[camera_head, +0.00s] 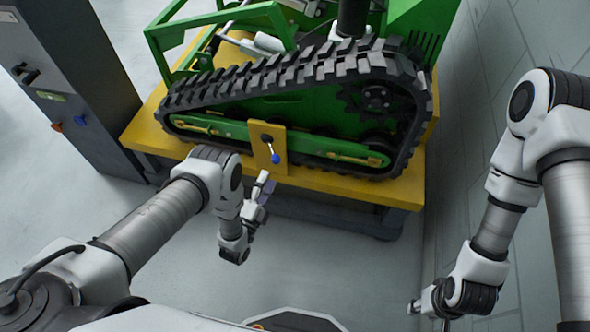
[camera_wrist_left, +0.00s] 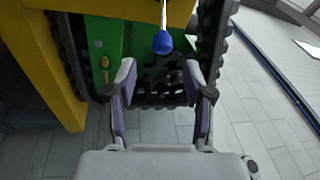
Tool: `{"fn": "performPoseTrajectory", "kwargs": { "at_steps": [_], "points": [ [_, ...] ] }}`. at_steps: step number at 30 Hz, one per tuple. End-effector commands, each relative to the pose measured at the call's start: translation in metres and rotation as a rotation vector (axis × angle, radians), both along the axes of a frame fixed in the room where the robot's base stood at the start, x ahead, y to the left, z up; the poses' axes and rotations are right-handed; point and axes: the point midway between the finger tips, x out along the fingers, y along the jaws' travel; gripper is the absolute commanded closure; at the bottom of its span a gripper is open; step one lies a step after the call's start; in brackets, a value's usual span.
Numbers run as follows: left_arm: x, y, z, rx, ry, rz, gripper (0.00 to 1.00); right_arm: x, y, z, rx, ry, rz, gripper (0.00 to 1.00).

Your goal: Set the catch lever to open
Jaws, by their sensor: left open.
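The catch lever (camera_head: 273,152) is a short metal rod with a blue knob, mounted on a yellow plate (camera_head: 262,142) on the side of the green tracked carrier. In the head view it points downward, slightly to the right. In the left wrist view its blue knob (camera_wrist_left: 163,43) shows beyond the fingertips, roughly centred between them. My left gripper (camera_head: 264,188) is open, just below and in front of the knob, apart from it; its two fingers also show in the left wrist view (camera_wrist_left: 163,83). My right gripper (camera_head: 418,307) is low at the right, far from the lever; its jaw state is unclear.
The black rubber track (camera_head: 290,70) runs around the green side frame. The carrier stands on a yellow platform (camera_head: 320,179). A grey cabinet (camera_head: 65,80) stands at the left, a wall (camera_head: 510,60) at the right. The floor in front is clear.

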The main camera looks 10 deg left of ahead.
Motion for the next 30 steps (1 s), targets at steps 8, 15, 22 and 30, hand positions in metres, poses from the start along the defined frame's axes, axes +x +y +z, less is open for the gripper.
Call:
{"fn": "performPoseTrajectory", "kwargs": {
  "at_steps": [8,15,22,30],
  "points": [
    [0.033,-0.006,-0.004,-0.003,-0.004,-0.002,0.48,0.0,0.0,-0.039,0.0,-0.001,0.0,0.6],
    [0.046,-0.008,-0.002,-0.003,-0.003,-0.001,0.48,0.0,0.0,-0.094,0.0,0.0,0.0,0.6],
    [0.052,-0.01,0.008,0.0,-0.002,-0.001,0.48,0.0,0.001,-0.131,0.0,0.001,0.0,0.6],
    [0.074,-0.014,0.019,-0.001,-0.001,0.0,0.48,0.0,0.001,-0.124,0.0,0.0,0.0,0.6]
  ]
}}
